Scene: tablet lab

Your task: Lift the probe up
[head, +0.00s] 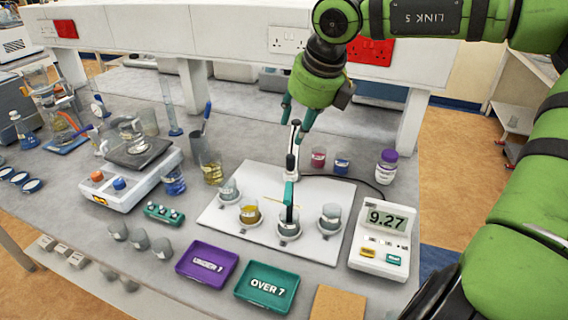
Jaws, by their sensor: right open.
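The probe (289,213) is a slim dark rod. It hangs upright from a teal arm (291,191) on a small white stand (291,172), its lower end in the middle front beaker (289,228) on a white board (258,229). A black cable runs from the stand towards the meter (384,240), which reads 9.27. My right gripper (296,116) points down with its teal fingers open, at the top of the stand in the picture. I cannot tell whether it touches the stand. My left gripper is out of view.
Beakers of yellow (249,215) and clear liquid (330,218) flank the probe's beaker. A purple tray (190,272) and a green tray (244,295) lie in front. A balance (128,190) stands left. A purple-capped bottle (387,168) stands behind the meter.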

